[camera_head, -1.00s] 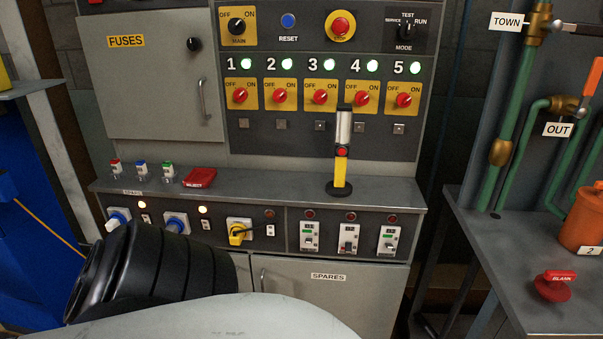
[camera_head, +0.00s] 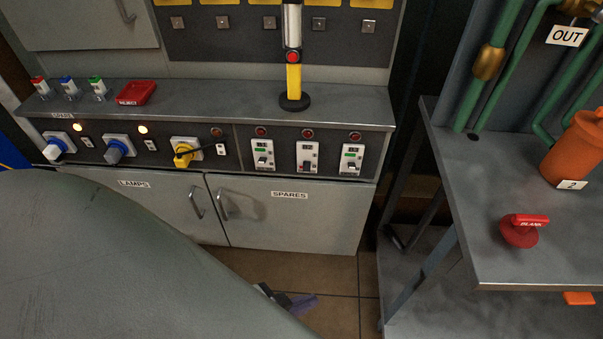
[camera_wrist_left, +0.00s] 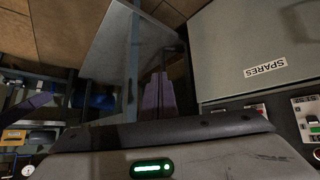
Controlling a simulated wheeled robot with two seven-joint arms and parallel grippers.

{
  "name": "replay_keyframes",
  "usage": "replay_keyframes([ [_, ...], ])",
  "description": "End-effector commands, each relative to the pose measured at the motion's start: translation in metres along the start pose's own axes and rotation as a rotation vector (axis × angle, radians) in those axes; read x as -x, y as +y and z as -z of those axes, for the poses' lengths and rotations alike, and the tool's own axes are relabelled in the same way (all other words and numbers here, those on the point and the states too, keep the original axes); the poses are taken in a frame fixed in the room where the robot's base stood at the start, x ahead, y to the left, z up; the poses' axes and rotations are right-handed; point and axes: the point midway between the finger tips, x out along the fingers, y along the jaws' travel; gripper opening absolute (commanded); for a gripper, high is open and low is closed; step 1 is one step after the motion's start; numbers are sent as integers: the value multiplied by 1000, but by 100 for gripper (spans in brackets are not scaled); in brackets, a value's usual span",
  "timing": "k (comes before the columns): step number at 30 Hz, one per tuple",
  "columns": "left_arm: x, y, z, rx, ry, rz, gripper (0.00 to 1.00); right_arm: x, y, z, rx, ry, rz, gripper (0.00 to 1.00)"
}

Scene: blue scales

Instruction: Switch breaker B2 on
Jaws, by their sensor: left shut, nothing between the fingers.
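Three white breakers sit side by side on the lower panel in the head view: a left one (camera_head: 263,158), a middle one (camera_head: 307,157) and a right one (camera_head: 352,158). Their labels are too small to read; the middle one, by its place, looks like B2. The outer two show a green mark; the middle one shows red and no green. My left gripper (camera_head: 291,302) is shut and empty, low over the floor in front of the cabinet, below and apart from the breakers. Its purple fingers (camera_wrist_left: 158,97) show in the left wrist view. My right gripper is out of view.
A yellow rotary switch (camera_head: 184,155) and two blue-and-white plugs are left of the breakers. A yellow-black post (camera_head: 294,80) stands on the ledge above. The SPARES door (camera_head: 290,215) is below. A metal table (camera_head: 470,210) with a red BLANK piece (camera_head: 520,231) stands right.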

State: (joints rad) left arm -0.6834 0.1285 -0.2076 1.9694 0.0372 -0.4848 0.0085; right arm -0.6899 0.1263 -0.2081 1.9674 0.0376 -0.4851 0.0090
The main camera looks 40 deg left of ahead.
Motion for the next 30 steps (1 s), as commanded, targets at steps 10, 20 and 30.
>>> replay_keyframes([
  [10,-69,-66,-19,-758,-80,249,0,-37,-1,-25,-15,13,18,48],
  [20,-112,-169,48,-1999,-554,836,0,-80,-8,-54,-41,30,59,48],
  [30,-94,-180,113,-2452,-1065,1191,0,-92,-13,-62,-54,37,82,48],
])
